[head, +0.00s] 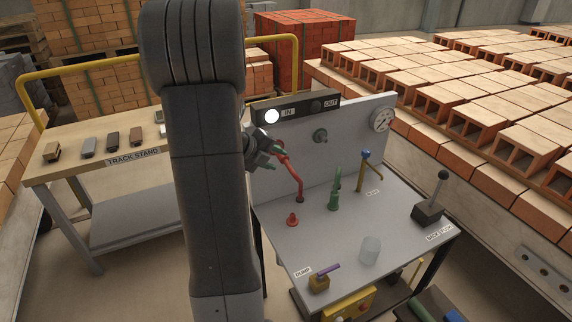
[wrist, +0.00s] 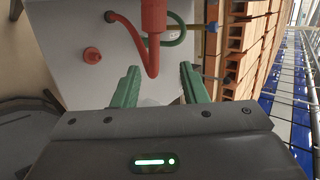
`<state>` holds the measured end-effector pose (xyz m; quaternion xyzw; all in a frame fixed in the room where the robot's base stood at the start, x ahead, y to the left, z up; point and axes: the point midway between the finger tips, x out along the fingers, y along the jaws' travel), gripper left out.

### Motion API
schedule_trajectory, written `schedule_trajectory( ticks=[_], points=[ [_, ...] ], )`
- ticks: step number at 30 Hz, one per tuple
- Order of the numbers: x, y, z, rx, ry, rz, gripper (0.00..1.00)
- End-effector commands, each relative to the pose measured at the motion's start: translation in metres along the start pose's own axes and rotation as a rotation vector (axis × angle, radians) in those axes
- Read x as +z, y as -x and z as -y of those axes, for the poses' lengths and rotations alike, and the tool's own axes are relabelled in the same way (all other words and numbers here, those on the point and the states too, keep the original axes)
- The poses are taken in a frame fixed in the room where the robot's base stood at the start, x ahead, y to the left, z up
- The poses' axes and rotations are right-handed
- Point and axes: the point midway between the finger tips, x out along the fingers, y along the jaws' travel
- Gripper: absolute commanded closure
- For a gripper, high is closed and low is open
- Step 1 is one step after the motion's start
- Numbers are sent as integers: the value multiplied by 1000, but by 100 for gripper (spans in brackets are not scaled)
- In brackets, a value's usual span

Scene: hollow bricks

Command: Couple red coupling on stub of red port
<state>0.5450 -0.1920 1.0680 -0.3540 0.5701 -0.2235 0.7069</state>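My gripper (head: 274,150), with green fingers, is raised over the left part of the grey bench. In the wrist view my gripper (wrist: 161,68) has its fingers apart, with a clear gap on both sides of the red hose seen between them. The red coupling (wrist: 153,18) is at the hose end, beyond the fingertips in the picture and cut by the top edge. The red hose (head: 298,180) rises from the bench and bends toward my gripper. A short red fitting (head: 292,219), apparently the red port, stands upright on the bench; it also shows in the wrist view (wrist: 92,56).
A clear cup (head: 370,250), a purple-handled valve (head: 320,283) and a black lever box (head: 428,214) stand nearer the front. The upright panel (head: 350,140) closes the back.

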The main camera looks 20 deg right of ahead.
Motion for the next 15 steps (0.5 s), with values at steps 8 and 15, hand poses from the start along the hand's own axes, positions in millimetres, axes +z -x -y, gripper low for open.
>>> schedule_trajectory(
  ticks=[8, 15],
  points=[
    [0, 42, 0, -1, 1, 1, 61],
    [0, 49, 0, 0, 1, -1, 61]
  ],
)
